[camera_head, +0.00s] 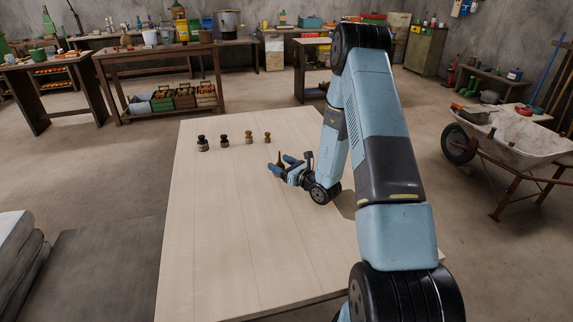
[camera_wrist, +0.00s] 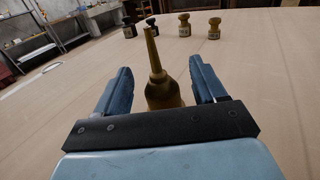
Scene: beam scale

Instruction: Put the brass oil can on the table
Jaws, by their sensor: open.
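The brass oil can (camera_wrist: 163,92), with a round body and a long thin spout pointing up, stands between the two blue fingers of my gripper (camera_wrist: 160,70) in the wrist view. The fingers are open, with a visible gap on each side of the can's spout and upper body. The can's base is hidden behind the black gripper plate. In the head view my gripper (camera_head: 279,164) is low over the pale wooden table (camera_head: 230,220). Only the thin spout (camera_head: 280,156) of the can shows there, so whether its base touches the table cannot be told.
Several small knobbed weights stand in a row toward the table's far side: two dark ones (camera_head: 202,144) (camera_head: 224,141) and two brass ones (camera_head: 249,137) (camera_head: 267,137). The table's near and left parts are clear. A wheelbarrow (camera_head: 520,142) stands right of the table.

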